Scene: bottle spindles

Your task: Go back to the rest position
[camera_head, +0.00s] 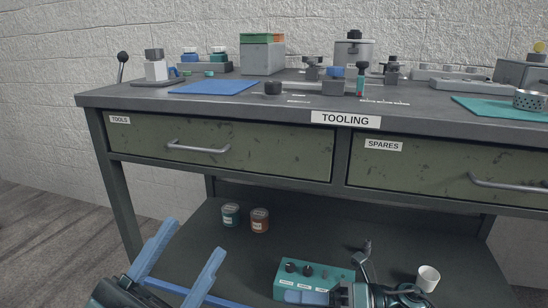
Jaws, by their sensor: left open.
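My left gripper (191,244) is at the bottom left, in front of the lower shelf. Its two blue fingers are spread apart and point up and to the right, with nothing between them. My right gripper (305,297) is at the bottom edge, right of centre, in front of a teal box (318,272) with dark knobs. One blue finger shows, pointing left; the rest is cut off or hidden, so its opening cannot be told.
The workbench (420,115) has two closed green drawers (225,148) with bar handles. Fixtures, a blue mat (215,87) and a perforated cup (530,100) are on top. Two small jars (231,215) and a white mug (428,278) stand on the lower shelf (330,235).

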